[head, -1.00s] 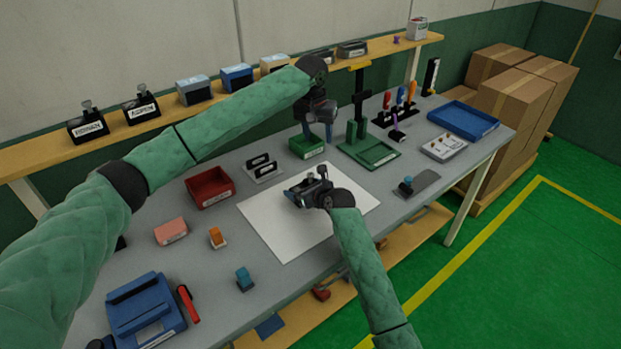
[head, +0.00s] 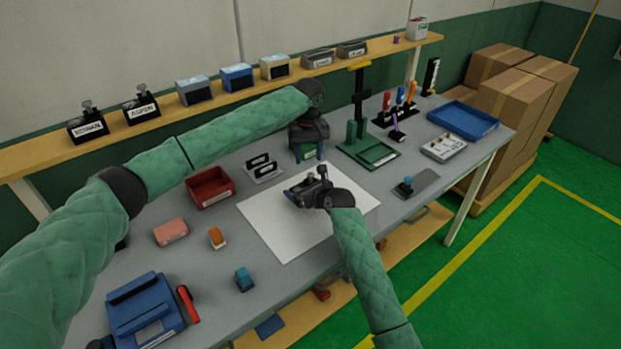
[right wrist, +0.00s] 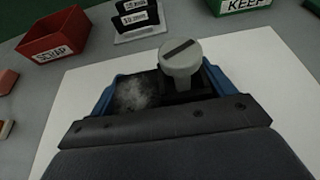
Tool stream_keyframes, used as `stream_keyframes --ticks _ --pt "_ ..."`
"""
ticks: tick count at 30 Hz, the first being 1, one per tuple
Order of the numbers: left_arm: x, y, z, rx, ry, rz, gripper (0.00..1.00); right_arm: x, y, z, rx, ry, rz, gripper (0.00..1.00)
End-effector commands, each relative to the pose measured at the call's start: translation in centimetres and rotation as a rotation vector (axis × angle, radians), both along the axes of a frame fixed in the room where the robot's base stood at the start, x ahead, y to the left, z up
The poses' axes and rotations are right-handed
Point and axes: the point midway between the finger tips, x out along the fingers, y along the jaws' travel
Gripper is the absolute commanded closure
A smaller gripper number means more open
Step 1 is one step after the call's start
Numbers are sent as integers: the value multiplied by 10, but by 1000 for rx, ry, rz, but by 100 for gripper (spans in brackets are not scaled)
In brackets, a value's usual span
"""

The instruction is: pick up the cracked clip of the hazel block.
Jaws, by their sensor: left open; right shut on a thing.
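My right gripper (head: 306,190) is shut on a dark block (right wrist: 140,92) over the white sheet. I cannot make out a cracked clip.
A red SCRAP bin (head: 210,188) and a rack with black pieces (head: 263,169) stand left of the green bin. A green stand (head: 369,151) is to its right. Blocks labelled ROWAN (head: 88,127) and ASPEN (head: 142,110) sit on the shelf. The white sheet (head: 283,240) is bare in front.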

Motion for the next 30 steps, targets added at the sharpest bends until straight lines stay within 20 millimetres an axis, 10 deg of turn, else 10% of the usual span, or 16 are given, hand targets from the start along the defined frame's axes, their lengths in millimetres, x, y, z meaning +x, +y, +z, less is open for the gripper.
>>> stream_keyframes --ticks 27,30 --pt "-5 -6 -64 0 0 -1 52 0 0 -1 0 1 1 45" --pt "-5 -6 -64 0 0 -1 68 0 0 -1 0 1 1 45"
